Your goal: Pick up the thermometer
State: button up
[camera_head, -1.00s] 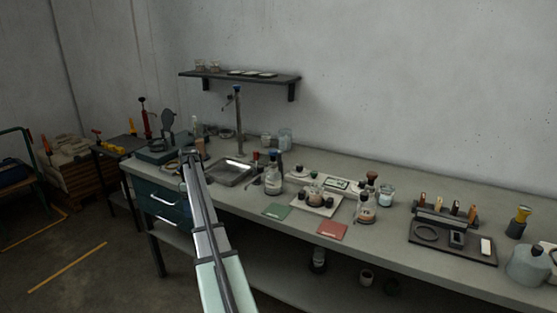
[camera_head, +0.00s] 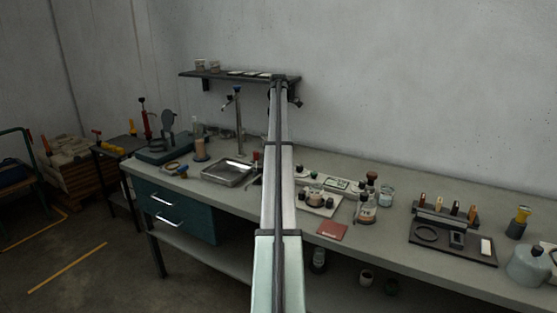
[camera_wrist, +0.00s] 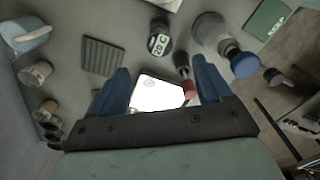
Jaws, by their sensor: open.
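In the wrist view, a small dark rounded device with a pale display showing what looks like "20 C" (camera_wrist: 159,43) lies on the grey worktop beyond my fingertips. It looks like the thermometer. In the head view I cannot make it out; my arm covers that part of the bench. My gripper (camera_wrist: 161,66) is open, its two blue fingers apart with nothing held between them. In the head view its end (camera_head: 284,92) is high, in front of the wall shelf, and its fingers are not clear.
A clear bottle with a blue cap (camera_wrist: 225,47) stands right of the device. A red-ended item (camera_wrist: 189,88) is near the right finger, and a bright white surface (camera_wrist: 155,94) shows between the fingers. A dark ribbed plate (camera_wrist: 102,56) and glass jars (camera_wrist: 35,74) are left.

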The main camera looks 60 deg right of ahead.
notch_tip(320, 180, down, 13)
jog(key=shift+w+f, duration=0.1)
jog(key=shift+f, duration=0.05)
dwell(0.6)
jog(key=shift+c, duration=0.3)
jog(key=c, duration=1.1)
jog(key=shift+c, duration=0.2)
